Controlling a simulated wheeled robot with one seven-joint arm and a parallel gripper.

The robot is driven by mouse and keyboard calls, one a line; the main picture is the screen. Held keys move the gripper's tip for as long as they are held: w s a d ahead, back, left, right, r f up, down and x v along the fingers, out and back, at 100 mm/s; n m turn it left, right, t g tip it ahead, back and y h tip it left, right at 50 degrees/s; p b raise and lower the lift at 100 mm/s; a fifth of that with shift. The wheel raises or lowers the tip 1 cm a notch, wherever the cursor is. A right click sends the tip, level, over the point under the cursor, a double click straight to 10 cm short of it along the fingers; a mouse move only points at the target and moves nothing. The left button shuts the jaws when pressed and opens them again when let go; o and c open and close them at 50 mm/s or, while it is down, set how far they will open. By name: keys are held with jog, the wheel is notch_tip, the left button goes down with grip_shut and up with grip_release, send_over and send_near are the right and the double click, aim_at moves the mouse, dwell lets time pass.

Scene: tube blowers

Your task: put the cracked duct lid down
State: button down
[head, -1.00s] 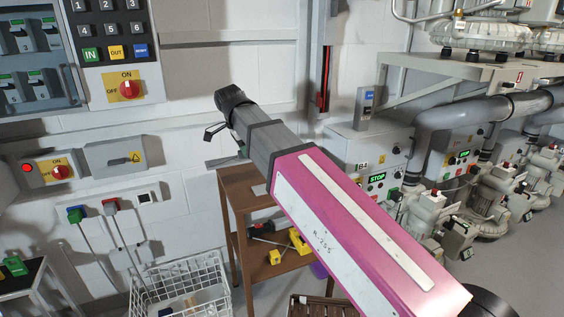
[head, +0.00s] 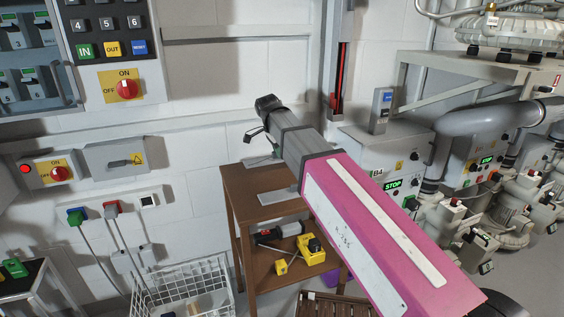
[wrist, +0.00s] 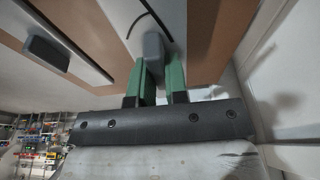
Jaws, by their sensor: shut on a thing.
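The cracked duct lid (head: 262,162) is a pale grey flat plate, over the back left part of the brown table (head: 240,182) in the head view. In the wrist view the lid (wrist: 119,14) has a dark curved crack line and a grey handle (wrist: 154,46). My gripper (wrist: 156,62) is shut on that handle with its green fingers. My pink arm hides much of the gripper in the head view. I cannot tell whether the lid touches the tabletop. A second grey plate (head: 280,197) lies on the table, and its dark knob (wrist: 47,52) shows in the wrist view.
Yellow items (head: 311,246) and a dark tool (head: 280,233) are on the table's lower shelf. A white wire basket (head: 180,287) stands at front left. Grey control boxes and blowers (head: 480,160) are on the right. The white wall is close behind the table.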

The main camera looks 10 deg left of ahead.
aim_at(282, 169)
jog(key=shift+w+d+f, duration=0.25)
jog(key=shift+w+f, duration=0.1)
jog(key=shift+w, duration=0.1)
jog(key=shift+s+a+x, duration=0.1)
jog(key=shift+a+x, duration=0.1)
jog(key=shift+x, duration=0.75)
jog(key=shift+s+a+x, duration=0.15)
jog(key=shift+a+x, duration=0.05)
jog(key=shift+x, duration=0.75)
jog(key=shift+f, duration=0.15)
jog(key=c, duration=1.1)
grip_release()
jog(key=v, duration=1.1)
jog(key=shift+s+a+r, duration=0.1)
jog(key=shift+a+r, duration=0.05)
jog(key=shift+r, duration=0.35)
